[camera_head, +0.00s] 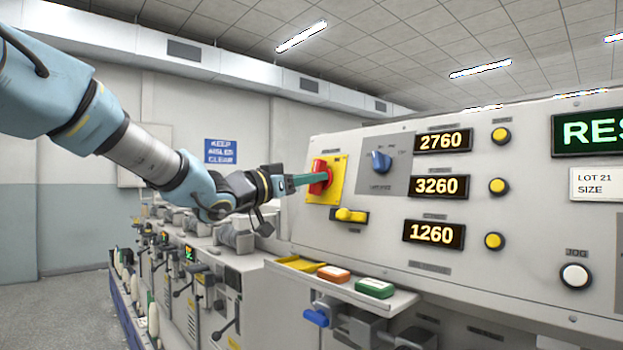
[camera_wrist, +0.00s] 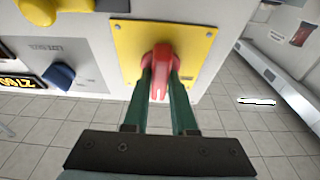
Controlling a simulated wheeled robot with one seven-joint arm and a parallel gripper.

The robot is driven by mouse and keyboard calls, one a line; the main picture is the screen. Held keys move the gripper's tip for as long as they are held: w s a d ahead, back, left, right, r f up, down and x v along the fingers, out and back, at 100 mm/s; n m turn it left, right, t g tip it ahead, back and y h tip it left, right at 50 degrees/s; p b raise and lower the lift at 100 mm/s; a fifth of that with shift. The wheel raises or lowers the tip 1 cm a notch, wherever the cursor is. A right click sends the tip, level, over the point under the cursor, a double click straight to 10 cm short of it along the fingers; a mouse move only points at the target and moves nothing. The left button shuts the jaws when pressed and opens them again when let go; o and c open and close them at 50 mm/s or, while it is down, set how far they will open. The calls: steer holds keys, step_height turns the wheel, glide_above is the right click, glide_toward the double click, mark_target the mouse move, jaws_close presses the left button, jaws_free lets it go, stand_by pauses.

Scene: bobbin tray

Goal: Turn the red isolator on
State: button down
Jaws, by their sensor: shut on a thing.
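The red isolator (camera_head: 319,177) is a red handle on a yellow plate (camera_head: 338,180) at the left end of the grey panel. It also shows in the wrist view as the red handle (camera_wrist: 160,64) on its yellow plate (camera_wrist: 197,42). My gripper (camera_head: 322,178) reaches it from the left with its green fingers. In the wrist view my gripper (camera_wrist: 161,85) has one finger on each side of the handle and is shut on it. The fingers hide part of the handle's sides. The plate's markings are too small to read.
A blue selector knob (camera_head: 381,161) sits right of the isolator, and a yellow handle (camera_head: 350,215) sits just below. A shelf (camera_head: 390,303) with coloured blocks juts out under the panel. Displays and yellow buttons fill the panel's middle. Machinery stands below my arm.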

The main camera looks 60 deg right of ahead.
steer(key=c, duration=0.7)
jaws_free()
steer(key=b+v, duration=0.2)
steer(key=v, duration=0.9)
steer(key=shift+d+f, duration=0.1)
steer(key=shift+w, duration=0.1)
